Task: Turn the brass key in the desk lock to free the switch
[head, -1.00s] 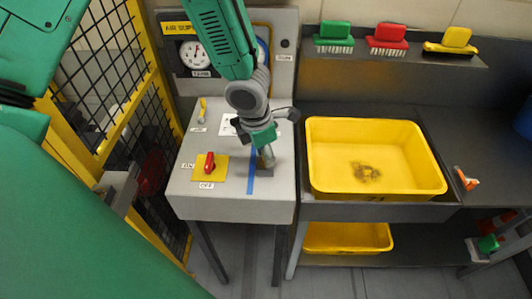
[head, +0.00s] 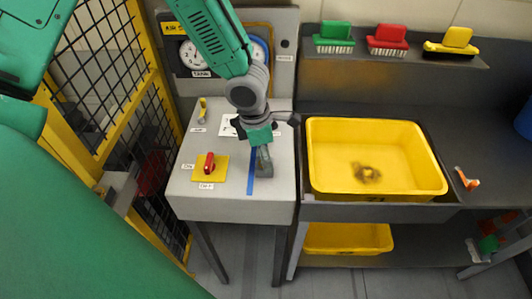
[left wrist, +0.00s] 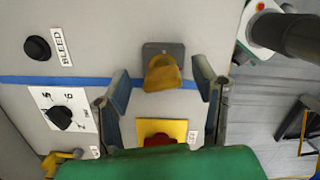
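The brass key (left wrist: 163,74) stands in a grey lock plate (left wrist: 163,48) beside the blue tape line in the left wrist view. My left gripper (left wrist: 160,90) is open, with one finger on each side of the key and a gap to both. In the head view the left gripper (head: 264,162) points down at the desk and hides the key and lock. The red switch (head: 209,163) sits on a yellow plate (head: 220,172) with ON and OFF labels, left of the blue tape. In the left wrist view my own green part covers some of it. My right gripper is not in view.
The grey desk (head: 230,207) also carries a dial on a white card (left wrist: 60,115), a black BLEED knob (left wrist: 37,48) and a small yellow handle (head: 202,110). A yellow tray (head: 375,190) stands right of the desk. A yellow mesh fence (head: 160,115) is at the left.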

